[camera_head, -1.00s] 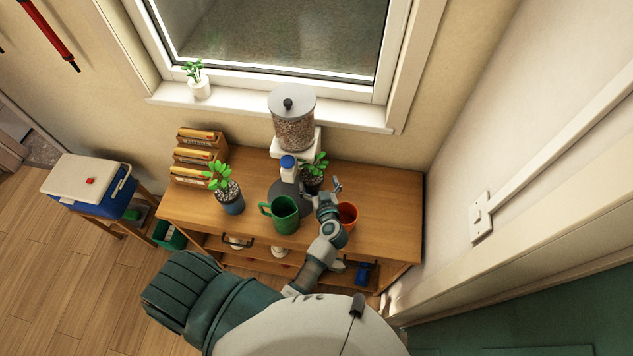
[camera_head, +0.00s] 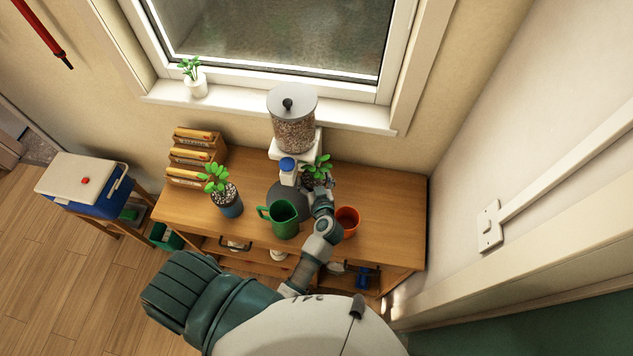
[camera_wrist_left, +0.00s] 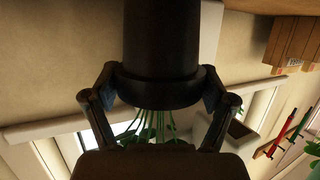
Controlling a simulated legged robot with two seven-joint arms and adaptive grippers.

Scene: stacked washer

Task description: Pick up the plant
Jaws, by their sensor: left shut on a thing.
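The plant (camera_head: 318,166), with green leaves, is on the back part of the wooden cabinet beside the dispenser. My left gripper (camera_head: 325,190) is at it, partly covering its pot from the front. In the left wrist view, which is upside down, the dark pot (camera_wrist_left: 160,45) is between the two fingers of my left gripper (camera_wrist_left: 160,85), which are shut on its sides near the rim. Stems and leaves (camera_wrist_left: 150,128) hang below the rim in that picture. I cannot tell whether the pot is off the cabinet top. My right gripper is not in view.
Close by on the cabinet (camera_head: 385,200) are a green pitcher (camera_head: 284,219), an orange pot (camera_head: 346,220) and a grain dispenser (camera_head: 293,118). Another potted plant (camera_head: 225,195) and a wooden file rack (camera_head: 193,155) are at left. A white-potted plant (camera_head: 195,82) is on the windowsill.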

